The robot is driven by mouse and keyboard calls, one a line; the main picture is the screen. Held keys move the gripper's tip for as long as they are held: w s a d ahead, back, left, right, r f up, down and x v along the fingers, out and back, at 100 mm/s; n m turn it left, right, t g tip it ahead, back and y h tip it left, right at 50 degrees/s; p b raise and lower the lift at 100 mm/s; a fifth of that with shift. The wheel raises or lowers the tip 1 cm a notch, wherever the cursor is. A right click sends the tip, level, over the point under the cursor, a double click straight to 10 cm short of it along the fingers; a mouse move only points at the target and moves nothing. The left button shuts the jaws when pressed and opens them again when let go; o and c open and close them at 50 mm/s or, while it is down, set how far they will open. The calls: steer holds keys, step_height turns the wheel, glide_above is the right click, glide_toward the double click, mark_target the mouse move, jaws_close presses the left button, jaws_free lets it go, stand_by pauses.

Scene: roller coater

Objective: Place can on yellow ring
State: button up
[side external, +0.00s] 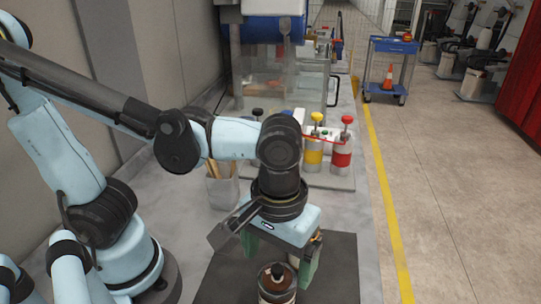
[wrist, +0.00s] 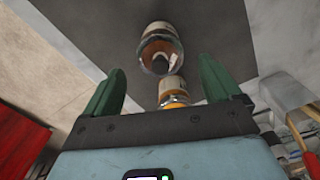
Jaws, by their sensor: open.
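My gripper (side external: 280,262) points down over the dark mat, its two green fingers apart and nothing clasped between them. A can (side external: 277,284) with a brown top and dark centre stands on the mat just below the gripper, cut off by the bottom edge of the side view. A second pale cylinder (wrist: 172,88) with an orange band shows nearer, between the fingers. I cannot tell whether that band is the yellow ring.
A yellow-topped can (side external: 314,150) and a red-topped can (side external: 342,150) stand on a tray farther back. A cup of wooden sticks (side external: 222,186) stands left of my gripper. The dark mat (side external: 338,268) has bare room at right. Machinery with a blue roller (side external: 268,28) stands behind.

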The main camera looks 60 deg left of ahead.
steer(key=shift+r, duration=2.4)
steer(key=w+a+f+m+t+h, duration=0.1)
steer(key=w+a+m+t, duration=0.1)
steer(key=w+a, duration=0.3)
steer(key=shift+a+f+t, duration=0.3)
steer(key=shift+a+t, duration=0.2)
steer(key=shift+a, duration=0.35)
steer(key=w+a+m+t, duration=0.2)
steer(key=w+a+t, duration=0.1)
steer(key=a, duration=0.5)
steer(key=shift+w+a+f+t+y, duration=0.2)
steer(key=shift+w+f+t+y, duration=0.05)
steer(key=shift+f+t+y, duration=0.15)
steer(key=shift+w+a+r+m, duration=0.15)
steer(key=shift+a+m, duration=0.15)
steer(key=shift+a, duration=0.15)
